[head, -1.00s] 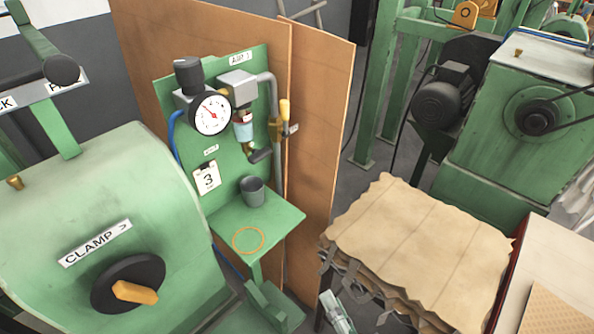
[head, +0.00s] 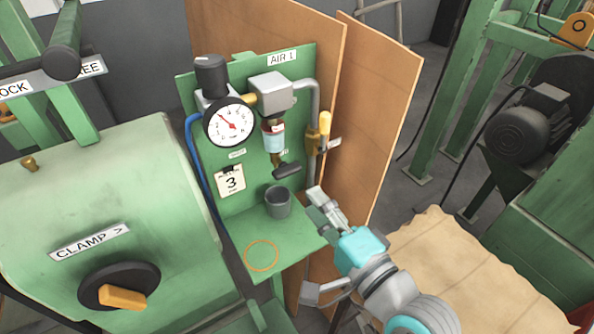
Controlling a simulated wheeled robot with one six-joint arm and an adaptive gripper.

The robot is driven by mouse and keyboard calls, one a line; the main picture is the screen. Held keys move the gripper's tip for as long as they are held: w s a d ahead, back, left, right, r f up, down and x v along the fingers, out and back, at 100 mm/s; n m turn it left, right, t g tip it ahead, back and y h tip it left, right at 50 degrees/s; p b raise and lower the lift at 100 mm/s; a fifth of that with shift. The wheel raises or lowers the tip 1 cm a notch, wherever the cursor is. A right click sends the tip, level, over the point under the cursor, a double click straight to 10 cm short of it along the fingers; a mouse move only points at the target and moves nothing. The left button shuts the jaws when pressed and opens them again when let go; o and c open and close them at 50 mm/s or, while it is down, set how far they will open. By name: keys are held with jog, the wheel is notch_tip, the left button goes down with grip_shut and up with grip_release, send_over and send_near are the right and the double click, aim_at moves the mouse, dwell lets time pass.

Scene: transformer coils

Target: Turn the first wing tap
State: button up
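The air panel labelled AIR 1 (head: 302,70) stands upright in the middle of the head view. A dark wing tap (head: 288,171) sits on a brass fitting under the clear bowl (head: 273,137) and sticks out to the right. My gripper (head: 316,204) is in front of the panel, below and to the right of the wing tap, beside the grey cup (head: 278,202). It looks apart from the tap. Its fingers point up and left, but their gap is too small to read.
A pressure gauge (head: 228,124) and a yellow-handled valve (head: 324,124) flank the bowl. The clamp housing (head: 110,190) is at the left, stacked brown sheets (head: 455,260) at the lower right.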

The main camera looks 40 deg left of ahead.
aim_at(290, 175)
jog(key=x, duration=0.9)
grip_shut()
